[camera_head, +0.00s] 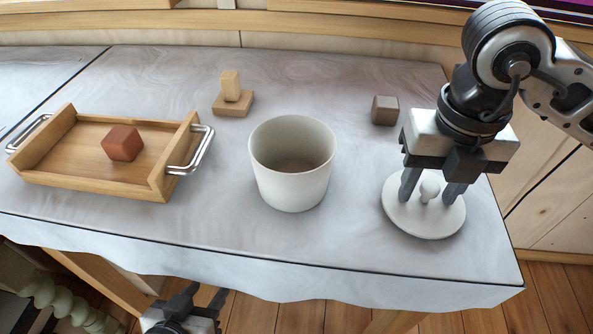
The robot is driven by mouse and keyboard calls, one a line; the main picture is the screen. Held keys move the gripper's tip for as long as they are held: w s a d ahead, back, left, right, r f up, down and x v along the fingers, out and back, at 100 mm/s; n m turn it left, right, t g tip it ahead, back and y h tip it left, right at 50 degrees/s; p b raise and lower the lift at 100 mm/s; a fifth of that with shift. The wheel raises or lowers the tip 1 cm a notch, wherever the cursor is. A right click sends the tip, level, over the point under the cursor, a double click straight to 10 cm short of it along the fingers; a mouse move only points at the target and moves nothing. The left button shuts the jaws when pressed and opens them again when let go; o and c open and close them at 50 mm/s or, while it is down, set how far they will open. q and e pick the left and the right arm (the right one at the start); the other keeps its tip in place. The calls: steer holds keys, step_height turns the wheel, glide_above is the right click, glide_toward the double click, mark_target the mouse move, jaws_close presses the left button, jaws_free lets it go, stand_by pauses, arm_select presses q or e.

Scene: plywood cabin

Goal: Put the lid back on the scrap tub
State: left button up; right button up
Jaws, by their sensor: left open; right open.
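The scrap tub (291,186) is a white, open-topped round tub standing upright in the middle of the table. It looks empty. The lid (424,218) is a white disc with a round knob, lying flat on the table to the right of the tub. My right gripper (432,194) points down over the lid, its two fingers open on either side of the knob. Whether the fingers touch the knob I cannot tell. My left gripper (205,297) is open and empty, low in front of the table's front edge and partly cut off by the picture's bottom.
A wooden tray (75,181) with metal handles stands at the left, holding a reddish-brown block (122,143). A wooden stand (232,104) with an upright peg is behind the tub. A brown cube (385,110) lies back right. The table (355,262) is clear between tub and lid.

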steer(key=shift+s+f, duration=0.15)
steer(key=shift+f, duration=0.2)
steer(key=shift+a, duration=0.1)
steer(key=shift+c, duration=1.4)
steer(key=shift+r, duration=0.1)
steer(key=shift+r, duration=0.2)
steer(key=shift+c, duration=0.2)
steer(key=shift+r+p, duration=0.3)
steer(key=shift+p, duration=0.15)
steer(key=c, duration=0.5)
steer(key=shift+w+r+p, duration=0.2)
steer(key=shift+r+p, duration=1.45)
steer(key=shift+r, duration=0.85)
